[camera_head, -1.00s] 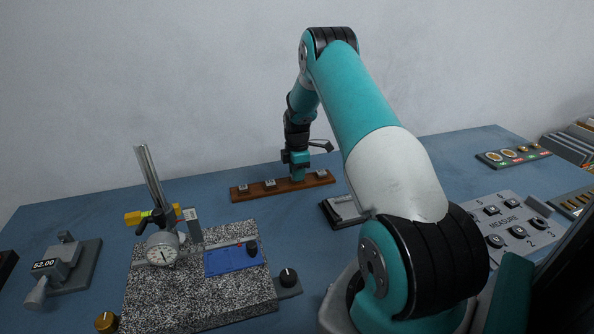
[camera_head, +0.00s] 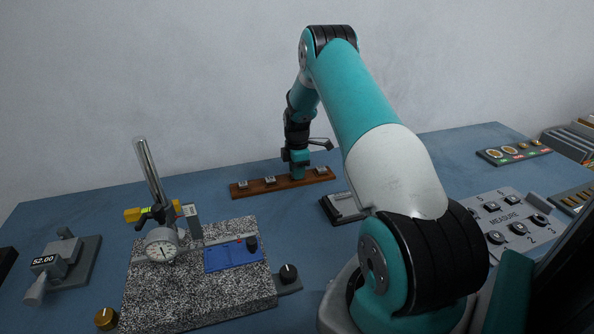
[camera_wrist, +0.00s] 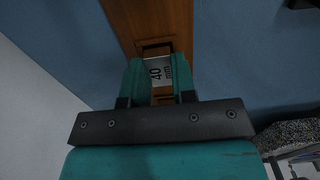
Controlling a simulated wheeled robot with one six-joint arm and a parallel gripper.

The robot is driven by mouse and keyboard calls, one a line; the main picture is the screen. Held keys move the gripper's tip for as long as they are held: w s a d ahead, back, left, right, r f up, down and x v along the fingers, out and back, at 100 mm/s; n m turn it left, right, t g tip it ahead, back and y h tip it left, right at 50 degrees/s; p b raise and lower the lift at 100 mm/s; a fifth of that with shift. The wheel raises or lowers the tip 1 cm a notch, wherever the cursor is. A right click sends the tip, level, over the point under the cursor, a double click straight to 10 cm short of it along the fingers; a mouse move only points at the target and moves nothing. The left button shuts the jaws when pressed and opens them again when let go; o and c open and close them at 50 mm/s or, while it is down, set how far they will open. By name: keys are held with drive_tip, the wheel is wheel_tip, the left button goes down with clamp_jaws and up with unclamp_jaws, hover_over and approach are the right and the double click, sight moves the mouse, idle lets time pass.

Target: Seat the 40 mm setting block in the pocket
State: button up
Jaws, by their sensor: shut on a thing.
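The 40 mm setting block (camera_wrist: 160,70) is a light metal block marked "40 mm" in the wrist view. It sits between the two teal fingers of my gripper (camera_wrist: 160,80), which is shut on it. The block is at the wooden rack (camera_wrist: 125,18), over a dark slot; I cannot tell whether it still touches the rack. In the head view my gripper (camera_head: 297,172) points down at the rack (camera_head: 262,187), among its other blocks, and hides the held block. The pocket cannot be made out for certain.
A granite plate (camera_head: 165,300) with a dial gauge stand (camera_head: 162,245) and a blue plate (camera_head: 228,258) stands front left. A dark tray (camera_head: 343,208) lies right of the rack. A MEASURE panel (camera_head: 508,228) is at the right. The table between rack and granite is clear.

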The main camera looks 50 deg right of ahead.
drive_tip(key=shift+f, duration=0.1)
drive_tip(key=o, duration=1)
drive_tip(key=c, duration=0.5)
drive_tip(key=shift+r+p, duration=1.4)
drive_tip(key=shift+r, duration=0.9)
drive_tip(key=o, duration=0.6)
drive_tip(key=shift+c, duration=0.2)
